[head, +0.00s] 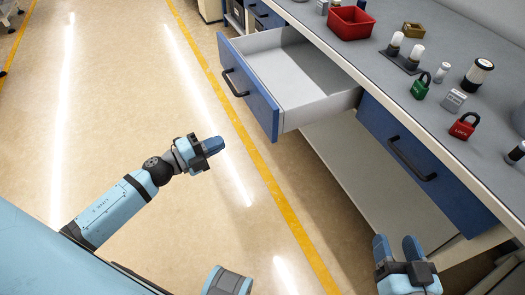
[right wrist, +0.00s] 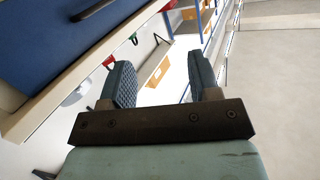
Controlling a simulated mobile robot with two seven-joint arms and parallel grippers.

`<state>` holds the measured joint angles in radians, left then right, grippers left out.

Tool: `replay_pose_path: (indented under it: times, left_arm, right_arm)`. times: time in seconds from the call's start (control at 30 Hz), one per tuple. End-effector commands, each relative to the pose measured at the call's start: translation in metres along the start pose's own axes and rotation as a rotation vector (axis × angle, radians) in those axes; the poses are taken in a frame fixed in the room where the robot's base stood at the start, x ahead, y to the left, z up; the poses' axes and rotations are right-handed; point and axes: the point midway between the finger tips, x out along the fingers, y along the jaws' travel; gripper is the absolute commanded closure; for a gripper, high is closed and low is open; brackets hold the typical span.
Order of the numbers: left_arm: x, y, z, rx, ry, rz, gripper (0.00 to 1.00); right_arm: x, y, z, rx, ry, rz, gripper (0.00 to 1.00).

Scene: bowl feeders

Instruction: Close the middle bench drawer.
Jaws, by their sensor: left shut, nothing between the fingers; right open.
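The middle bench drawer (head: 300,72) stands pulled out from the bench in the head view, with a blue front (head: 248,88) and a black bar handle (head: 233,83). Its light grey inside looks empty. My left gripper (head: 212,146) is shut and empty, below and left of the drawer front, apart from it. My right gripper (head: 396,248) is open and empty at the lower right, below a closed blue drawer (head: 415,165). In the right wrist view its two fingers (right wrist: 160,88) are spread with nothing between them.
The grey bench top (head: 400,70) holds a red bin (head: 350,22), a green padlock (head: 420,86), a red padlock (head: 464,126) and several small parts. Further blue drawers (head: 262,14) sit at the back. The floor (head: 120,90) left of the yellow line is clear.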

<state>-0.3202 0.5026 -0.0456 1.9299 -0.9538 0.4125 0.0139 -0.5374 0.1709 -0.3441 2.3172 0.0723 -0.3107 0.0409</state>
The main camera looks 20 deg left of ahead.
Motion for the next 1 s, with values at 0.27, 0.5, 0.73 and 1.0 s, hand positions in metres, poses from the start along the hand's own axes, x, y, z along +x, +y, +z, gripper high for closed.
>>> replay_pose_path:
  times: [0.27, 0.5, 0.73, 1.0]
  left_arm:
    - [0.003, 0.023, 0.016, 0.165, 0.086, 0.050, 1.00]
    - [0.035, 0.023, 0.014, 0.170, 0.090, 0.049, 1.00]
    - [0.085, 0.026, 0.009, 0.169, 0.089, 0.048, 1.00]
    - [0.128, 0.030, 0.006, 0.166, 0.087, 0.050, 1.00]
  right_arm:
    - [0.002, -0.003, 0.011, 0.012, 0.055, -0.023, 0.44]
    - [0.003, -0.006, 0.004, 0.016, 0.085, -0.035, 0.44]
    - [0.003, -0.010, -0.004, 0.022, 0.128, -0.050, 0.44]
    - [0.003, -0.014, -0.013, 0.030, 0.180, -0.069, 0.44]
